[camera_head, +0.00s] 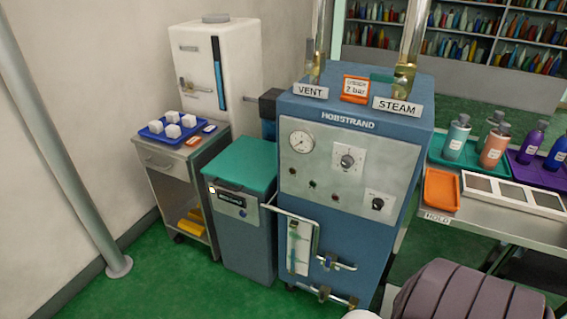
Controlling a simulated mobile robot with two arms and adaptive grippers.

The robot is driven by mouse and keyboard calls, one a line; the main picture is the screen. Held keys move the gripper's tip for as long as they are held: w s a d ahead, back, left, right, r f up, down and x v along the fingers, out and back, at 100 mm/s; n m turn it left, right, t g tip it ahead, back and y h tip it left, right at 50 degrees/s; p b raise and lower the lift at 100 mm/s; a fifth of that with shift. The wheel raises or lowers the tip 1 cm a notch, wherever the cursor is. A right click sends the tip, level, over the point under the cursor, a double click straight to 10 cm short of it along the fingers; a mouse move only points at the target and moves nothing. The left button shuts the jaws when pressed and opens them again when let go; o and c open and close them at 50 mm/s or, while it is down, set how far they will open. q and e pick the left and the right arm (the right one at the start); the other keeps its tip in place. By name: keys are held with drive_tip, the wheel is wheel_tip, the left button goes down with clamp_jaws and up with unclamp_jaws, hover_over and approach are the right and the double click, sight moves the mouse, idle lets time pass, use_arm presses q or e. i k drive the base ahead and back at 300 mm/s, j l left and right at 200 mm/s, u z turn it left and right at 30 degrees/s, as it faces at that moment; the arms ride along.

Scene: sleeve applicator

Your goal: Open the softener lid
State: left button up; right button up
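A low blue-grey cabinet (246,245) with a green lid (240,165) stands left of the large blue boiler; it looks like the softener. The lid lies flat and closed on top. A dark label plate on its front is too small to read surely, with a small white square and a blue round spot near it. A tall cream cabinet (230,80) with a round grey cap and a blue vertical strip stands behind. Neither of my grippers shows in the head view.
The blue boiler (345,150) has a bent metal handle jutting toward the low cabinet. A grey cart (165,170) at left holds a blue tray (157,138) of several white blocks. A ribbed dark purple thing (455,295) fills the lower right. Green floor is free in front.

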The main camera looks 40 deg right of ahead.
sight(250, 162)
drive_tip(key=z, duration=1)
drive_tip(key=i+j+z, duration=0.2)
drive_tip(key=i+j, duration=0.15)
drive_tip(key=j, duration=0.2)
